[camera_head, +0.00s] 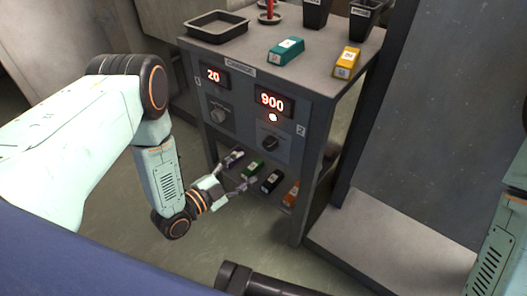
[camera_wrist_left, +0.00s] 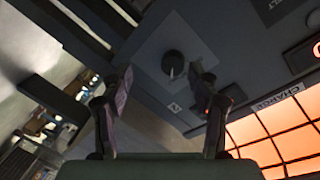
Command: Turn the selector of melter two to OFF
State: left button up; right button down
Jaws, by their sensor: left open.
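The grey melter cabinet (camera_head: 321,97) has two displays on its front. The right one, beside a "2", reads 900 (camera_head: 272,102), with a lit red lamp (camera_head: 273,118) under it. Below it is the dark selector knob of melter two (camera_head: 270,143); its exact setting is too small to read. My left gripper (camera_head: 238,178) is open and empty, below and left of that knob, in front of the lower shelf. In the left wrist view, a round dark knob (camera_wrist_left: 172,63) shows beyond and between the open fingers (camera_wrist_left: 162,80), apart from them; I cannot tell which selector it is.
The left display reads 20 (camera_head: 213,75), above another selector (camera_head: 218,115). A black tray (camera_head: 217,27), a teal block (camera_head: 286,51) and a yellow block (camera_head: 347,62) are on top. Several coloured blocks lie on the lower shelf. An orange-lit panel (camera_wrist_left: 270,134) shows in the wrist view.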

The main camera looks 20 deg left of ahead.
aim_at(266, 147)
pick_arm(q)
jog(key=w+d+b, duration=0.1)
jog(key=w, duration=0.1)
jog(key=w+d+r+m+b, duration=0.1)
jog(key=w, duration=0.1)
jog(key=w+d+r+m+t+b, duration=0.1)
jog(key=w+d, duration=0.1)
jog(key=w, duration=0.1)
jog(key=shift+r+h, duration=0.25)
jog(key=shift+h, duration=0.15)
jog(key=c, duration=1.2)
